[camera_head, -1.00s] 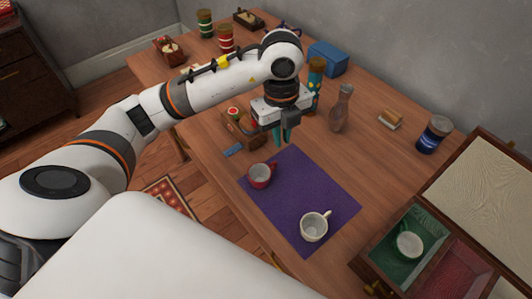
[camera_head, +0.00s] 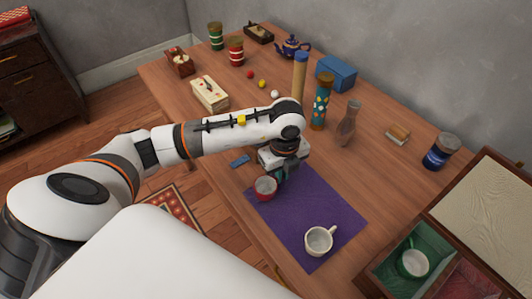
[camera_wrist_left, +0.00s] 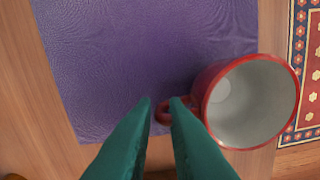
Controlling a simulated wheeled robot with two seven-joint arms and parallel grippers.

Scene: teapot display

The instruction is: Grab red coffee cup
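The red coffee cup (camera_head: 265,189), white inside, stands near the left corner of the purple mat (camera_head: 308,218). In the left wrist view the cup (camera_wrist_left: 250,103) is at the right, with its red handle (camera_wrist_left: 163,112) pointing left. My left gripper (camera_head: 280,176) is low beside the cup, on its handle side. In the wrist view its two green fingers (camera_wrist_left: 160,104) have a gap between them, with the handle in line with that gap. I cannot tell whether they touch it. My right gripper is not in view.
A white cup (camera_head: 319,240) stands on the mat's near right part. A small blue block (camera_head: 239,160) lies just left of the mat. An open box (camera_head: 372,279) holds another cup at the right.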

